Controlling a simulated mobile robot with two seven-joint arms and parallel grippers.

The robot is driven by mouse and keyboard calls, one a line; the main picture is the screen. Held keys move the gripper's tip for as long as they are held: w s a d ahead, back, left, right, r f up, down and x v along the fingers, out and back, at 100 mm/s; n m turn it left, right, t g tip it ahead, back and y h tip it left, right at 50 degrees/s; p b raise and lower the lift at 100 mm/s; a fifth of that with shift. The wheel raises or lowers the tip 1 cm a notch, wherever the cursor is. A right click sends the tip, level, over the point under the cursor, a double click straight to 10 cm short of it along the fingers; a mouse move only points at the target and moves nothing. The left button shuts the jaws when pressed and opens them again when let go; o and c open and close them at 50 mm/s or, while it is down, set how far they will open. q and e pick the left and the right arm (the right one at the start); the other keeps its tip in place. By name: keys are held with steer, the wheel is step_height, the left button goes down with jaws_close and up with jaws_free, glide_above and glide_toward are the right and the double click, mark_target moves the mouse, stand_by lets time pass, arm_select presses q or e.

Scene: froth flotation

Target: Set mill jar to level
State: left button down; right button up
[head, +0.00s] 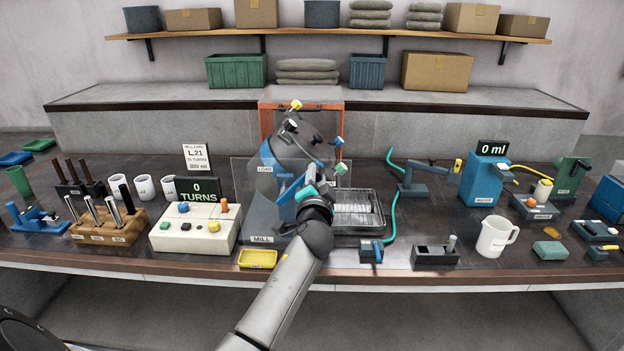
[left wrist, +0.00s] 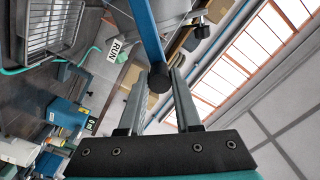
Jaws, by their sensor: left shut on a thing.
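The mill jar (head: 297,140) is a grey drum with several coloured knobs on its right side. It sits tilted in the mill at the middle of the bench, above the MILL label (head: 262,239). My left gripper (head: 305,190) is in front of the jar and partly hides it and its blue frame (head: 267,155). In the left wrist view, the fingers (left wrist: 160,95) are shut on a dark round knob (left wrist: 159,79) at the end of a blue bar (left wrist: 146,32). A LOAD label (head: 265,169) shows left of the jar, and a RUN label (left wrist: 115,50) in the wrist view.
A clear panel (head: 243,190) and an orange frame (head: 335,108) surround the mill. A wire-rack tray (head: 357,210) stands close on the right. The turns counter box (head: 196,230) reads 0 at the left. A yellow dish (head: 257,259) is in front.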

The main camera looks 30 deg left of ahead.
arm_select(q)
steer(key=w+d+f+m+b, duration=0.2)
steer(key=d+f+m+b, duration=0.2)
steer(key=f+m, duration=0.5)
steer(key=shift+w+f+m+b, duration=0.25)
steer(key=shift+f+b, duration=0.45)
steer(key=shift+b, duration=0.6)
arm_select(e)
step_height(320, 180, down, 7)
steer(key=a, duration=0.1)
steer(key=shift+a+f, duration=0.15)
steer(key=shift+a, duration=0.05)
arm_select(q)
steer(key=shift+a, duration=0.1)
steer(key=c, duration=0.6)
jaws_free()
steer(key=shift+s, duration=0.15)
steer(key=v, duration=1.5)
